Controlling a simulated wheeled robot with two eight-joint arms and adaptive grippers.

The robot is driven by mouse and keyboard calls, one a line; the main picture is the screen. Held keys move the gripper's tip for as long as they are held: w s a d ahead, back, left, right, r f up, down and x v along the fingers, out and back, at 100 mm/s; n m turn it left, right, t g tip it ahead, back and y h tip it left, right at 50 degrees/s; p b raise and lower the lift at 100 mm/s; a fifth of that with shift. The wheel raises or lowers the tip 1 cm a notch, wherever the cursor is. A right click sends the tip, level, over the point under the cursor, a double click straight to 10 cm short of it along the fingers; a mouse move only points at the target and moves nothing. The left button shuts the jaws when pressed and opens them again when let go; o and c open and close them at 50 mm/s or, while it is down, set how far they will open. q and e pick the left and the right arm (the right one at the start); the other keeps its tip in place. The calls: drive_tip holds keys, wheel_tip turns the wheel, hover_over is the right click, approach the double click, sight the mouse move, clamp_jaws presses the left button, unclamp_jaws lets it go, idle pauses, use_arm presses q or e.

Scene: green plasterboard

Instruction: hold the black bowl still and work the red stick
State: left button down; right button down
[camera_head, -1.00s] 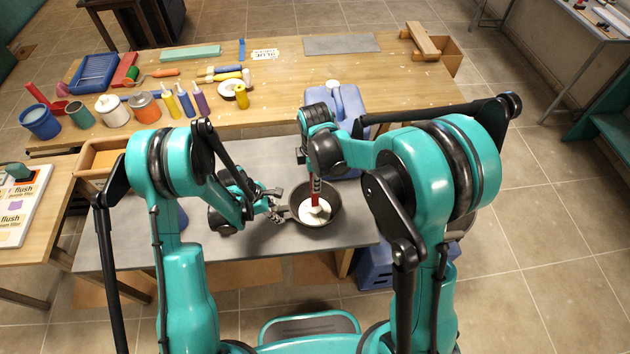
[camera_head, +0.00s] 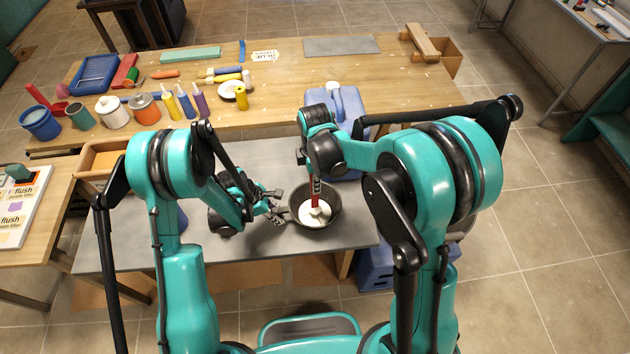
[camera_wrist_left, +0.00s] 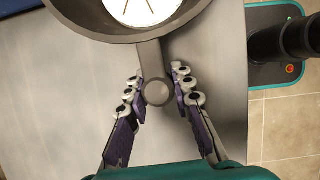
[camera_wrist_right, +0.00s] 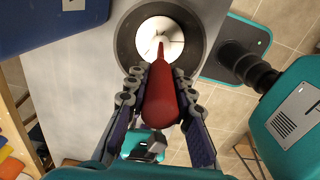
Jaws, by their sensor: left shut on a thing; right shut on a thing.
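The black bowl (camera_head: 335,206) sits on the grey board at the near edge, with white material (camera_head: 322,214) in its bottom. In the left wrist view its short handle (camera_wrist_left: 152,62) points toward my left gripper (camera_wrist_left: 156,88), whose fingers are shut on it from both sides. In the head view my left gripper (camera_head: 277,209) is left of the bowl. The red stick (camera_wrist_right: 161,100) is held between the fingers of my right gripper (camera_wrist_right: 161,84), above the bowl. Its lower end reaches down into the white material; the tip itself is hard to make out.
The grey board (camera_head: 250,255) is bare around the bowl. A blue container (camera_head: 352,104) stands just behind my right gripper. A wooden tray (camera_head: 100,160) is at the left. Bottles, pots and tools crowd the wooden table's left side.

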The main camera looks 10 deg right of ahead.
drive_tip(key=shift+r, duration=3)
use_arm(q)
drive_tip(key=c, duration=1.2)
unclamp_jaws()
drive_tip(key=shift+r, duration=0.1)
drive_tip(key=v, duration=1.1)
drive_tip(key=shift+a+r, duration=0.15)
drive_tip(key=shift+r, duration=0.25)
